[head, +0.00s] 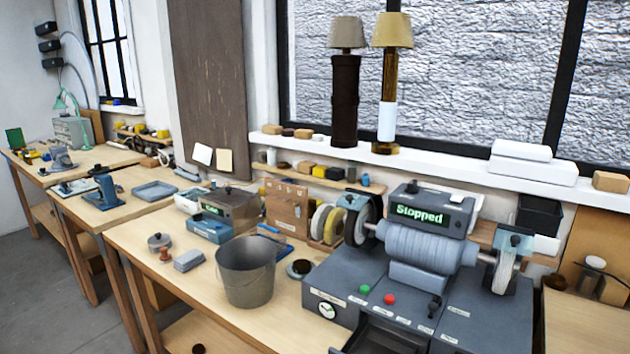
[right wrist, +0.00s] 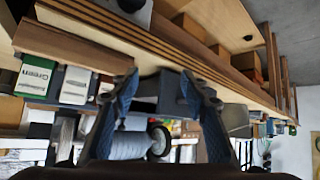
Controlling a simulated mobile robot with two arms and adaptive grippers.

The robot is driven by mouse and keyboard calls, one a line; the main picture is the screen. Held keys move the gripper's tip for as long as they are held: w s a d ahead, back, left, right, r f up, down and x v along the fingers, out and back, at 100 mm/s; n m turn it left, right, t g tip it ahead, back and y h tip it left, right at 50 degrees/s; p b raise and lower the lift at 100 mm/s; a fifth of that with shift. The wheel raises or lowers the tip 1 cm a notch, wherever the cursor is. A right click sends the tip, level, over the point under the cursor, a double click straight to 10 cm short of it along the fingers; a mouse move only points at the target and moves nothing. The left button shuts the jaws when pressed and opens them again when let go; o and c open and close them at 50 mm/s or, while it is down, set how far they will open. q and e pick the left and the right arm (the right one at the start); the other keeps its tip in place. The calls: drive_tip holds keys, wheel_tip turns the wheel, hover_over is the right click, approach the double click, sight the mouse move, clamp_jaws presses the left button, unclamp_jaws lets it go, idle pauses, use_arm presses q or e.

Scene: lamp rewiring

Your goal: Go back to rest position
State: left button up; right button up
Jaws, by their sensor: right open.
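My right gripper (right wrist: 158,85) shows in the right wrist view with its two blue-grey fingers spread apart. Nothing is held between them. That view is upside down, with the workbench edge running across behind the fingers. A grey machine part with a wheel shows between and below the fingers; whether the fingers touch anything cannot be told, but no contact is visible. In the head view neither of my grippers shows. My left gripper is in no view.
The grey grinding machine (head: 405,245), its display reading "Stopped", stands on the right of the wooden workbench (head: 215,300). A metal bucket (head: 247,275) stands left of it. Two lamps, one dark (head: 345,100) and one brown (head: 389,70), stand on the white windowsill. The floor (head: 50,290) at left is clear.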

drive_tip(key=s+d+f+n+g, duration=0.1)
drive_tip(key=s+f+g, duration=0.2)
drive_tip(key=s+f, duration=0.4)
drive_tip(key=s+f+g, duration=0.4)
drive_tip(key=s, duration=0.5)
wheel_tip(320, 180, down, 27)
drive_tip(key=s+g, duration=0.1)
drive_tip(key=s, duration=0.2)
drive_tip(key=s+d+f+g, duration=0.1)
drive_tip(key=s+d+f, duration=0.2)
drive_tip(key=s+f, duration=1.1)
drive_tip(key=shift+s+d+f+n, duration=0.2)
drive_tip(key=shift+s+f+n, duration=0.15)
drive_tip(key=shift+s, duration=0.75)
